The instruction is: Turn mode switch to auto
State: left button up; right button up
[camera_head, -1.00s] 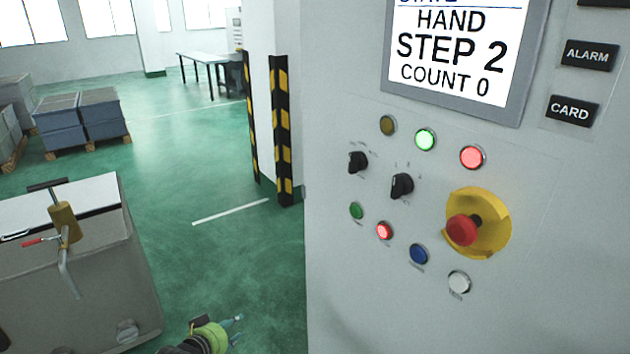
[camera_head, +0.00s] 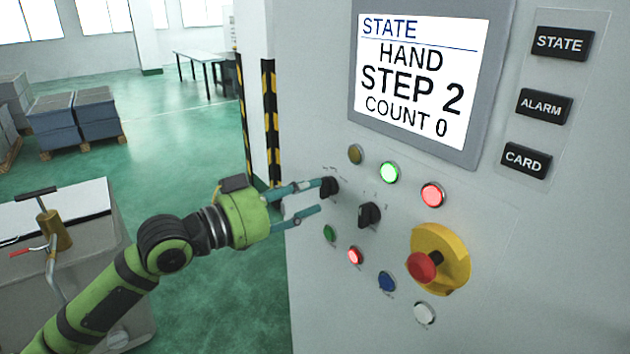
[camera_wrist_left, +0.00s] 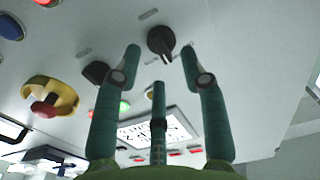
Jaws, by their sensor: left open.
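Two black rotary switches sit on the grey cabinet front: a left one (camera_head: 330,187) and a right one (camera_head: 369,214). Their labels are too small to read, so I cannot tell which is the mode switch. The screen (camera_head: 418,82) reads STATE, HAND, STEP 2, COUNT 0. My left gripper (camera_head: 317,197) is open and empty, its fingertips close to the left switch. In the left wrist view, the left switch (camera_wrist_left: 161,41) appears between the spread fingertips, and the right switch (camera_wrist_left: 96,72) is outside them. I cannot tell whether a finger touches. My right gripper is not in view.
A red emergency button (camera_head: 422,266) on a yellow plate is right of the switches. Lamps and small buttons surround them, including a green button (camera_head: 329,233) below the fingers. A striped post (camera_head: 270,125) stands behind; a grey box (camera_head: 75,250) is at left.

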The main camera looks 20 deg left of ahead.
aim_at(327, 187)
pick_arm(q)
jog(key=shift+p+x, duration=0.35)
jog(key=shift+x, duration=0.65)
jog(key=shift+w+d, duration=0.25)
jog(key=shift+d, duration=0.05)
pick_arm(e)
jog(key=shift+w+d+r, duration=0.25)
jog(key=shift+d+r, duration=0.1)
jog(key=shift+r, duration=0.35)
pick_arm(q)
grip_shut()
